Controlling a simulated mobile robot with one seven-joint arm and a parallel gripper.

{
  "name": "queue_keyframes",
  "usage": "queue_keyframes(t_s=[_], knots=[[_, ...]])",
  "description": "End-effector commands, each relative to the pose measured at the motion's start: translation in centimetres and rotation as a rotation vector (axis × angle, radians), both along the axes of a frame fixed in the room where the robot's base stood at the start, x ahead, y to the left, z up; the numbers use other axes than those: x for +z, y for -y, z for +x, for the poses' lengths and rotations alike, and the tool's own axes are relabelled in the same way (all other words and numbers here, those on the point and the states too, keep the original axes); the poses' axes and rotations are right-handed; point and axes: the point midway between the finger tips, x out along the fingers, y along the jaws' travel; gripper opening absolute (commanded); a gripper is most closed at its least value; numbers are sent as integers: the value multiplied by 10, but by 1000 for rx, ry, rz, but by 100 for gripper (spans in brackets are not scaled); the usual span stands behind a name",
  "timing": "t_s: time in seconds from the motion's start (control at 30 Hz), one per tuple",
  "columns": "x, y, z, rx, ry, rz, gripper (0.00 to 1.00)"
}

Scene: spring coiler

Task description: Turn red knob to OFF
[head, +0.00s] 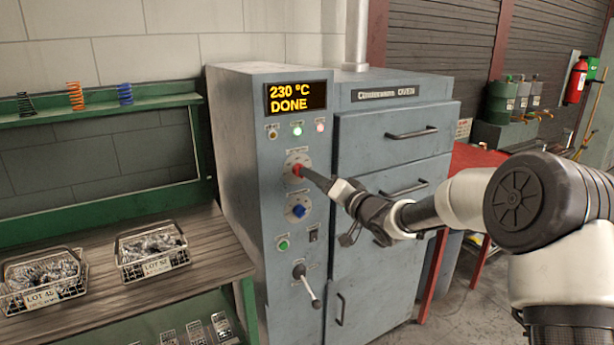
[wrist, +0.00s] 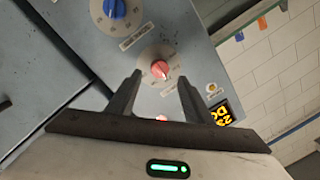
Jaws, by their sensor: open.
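The red knob (head: 297,170) sits on a round dial plate on the grey oven's control panel, above the blue knob (head: 299,211). In the wrist view the red knob (wrist: 160,69) lies ahead of the fingertips, roughly midway between them. My gripper (head: 312,174) is at the panel in front of the red knob; in the wrist view my gripper (wrist: 160,80) is open with nothing between its fingers. I cannot tell whether a finger touches the knob. The dial's lettering is too small to read. The display (head: 296,97) reads 230 °C DONE.
A green button (head: 283,244) and a lever (head: 306,285) are lower on the panel. Oven drawers with handles (head: 411,132) are to the right, behind my arm. A workbench (head: 206,240) with wire baskets (head: 152,252) stands at left.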

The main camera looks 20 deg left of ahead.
Motion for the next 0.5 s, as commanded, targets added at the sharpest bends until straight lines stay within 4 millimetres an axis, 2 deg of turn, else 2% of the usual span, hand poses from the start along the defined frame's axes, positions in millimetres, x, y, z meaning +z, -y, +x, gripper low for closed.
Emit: queue_keyframes(t_s=[0.1,0.23,0.5], knots=[[-1,-19,12,1,0,1,47],[0,-31,22,0,0,0,47],[-1,-40,29,-1,0,-2,47]])
